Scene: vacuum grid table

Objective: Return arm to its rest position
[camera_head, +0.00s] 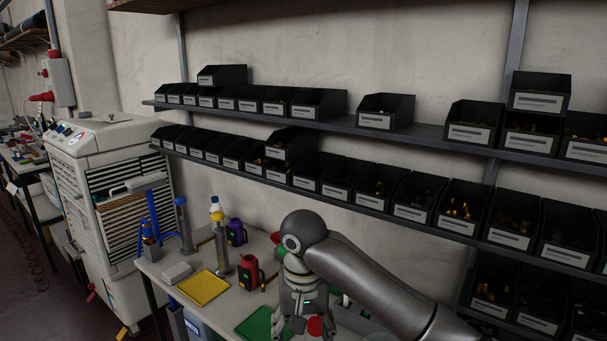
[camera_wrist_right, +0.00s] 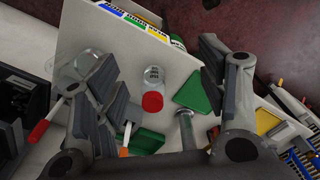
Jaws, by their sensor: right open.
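My right arm (camera_head: 385,285) comes in from the right in the head view, bent at a rounded grey joint above the work table (camera_head: 155,265). My right gripper (camera_head: 303,322) hangs downward over the right part of that table. In the right wrist view the two fingers of the gripper (camera_wrist_right: 152,70) stand wide apart with nothing held between them. A clear jar with a red end (camera_wrist_right: 153,90) shows beyond the gap, apart from the fingers. My left gripper is in neither view.
A yellow tray (camera_head: 203,288), a green tray (camera_head: 258,325), a red device (camera_head: 249,272) and a purple device (camera_head: 236,232) occupy the table. Shelves (camera_head: 425,130) with black bins (camera_head: 375,112) run along the wall behind my arm. A white cabinet (camera_head: 115,150) stands left.

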